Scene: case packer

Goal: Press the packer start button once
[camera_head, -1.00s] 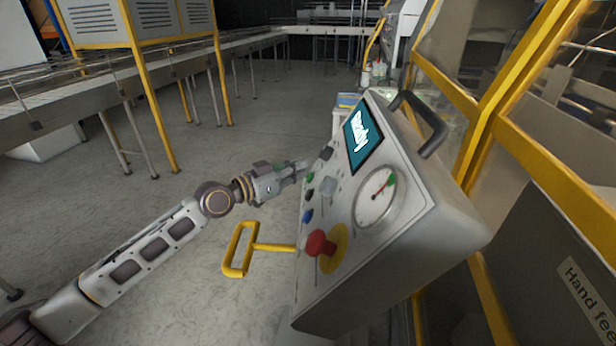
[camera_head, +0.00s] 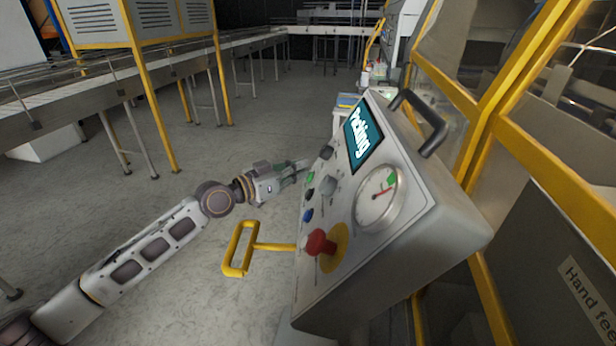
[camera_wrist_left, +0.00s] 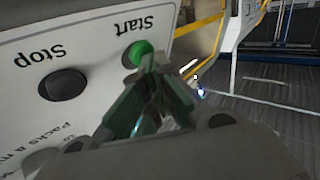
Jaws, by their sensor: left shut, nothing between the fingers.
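The packer's control panel (camera_head: 345,240) stands at the right of the head view, tilted, with its screen (camera_head: 363,135) reading "Packing". The green start button (camera_head: 310,177) is on its left side. In the left wrist view the green button (camera_wrist_left: 143,48) lies beside the word "Start", with the black stop button (camera_wrist_left: 63,84) to its left. My left gripper (camera_head: 303,165) is shut and empty. Its fingertips (camera_wrist_left: 152,68) overlap the lower edge of the green button in the wrist view; I cannot tell whether they touch it. My right gripper is not in view.
A red mushroom button (camera_head: 319,243), a round gauge (camera_head: 379,197) and a blue button (camera_head: 307,215) share the panel. A yellow handle (camera_head: 240,249) sticks out to its left. Yellow guard frames stand at right.

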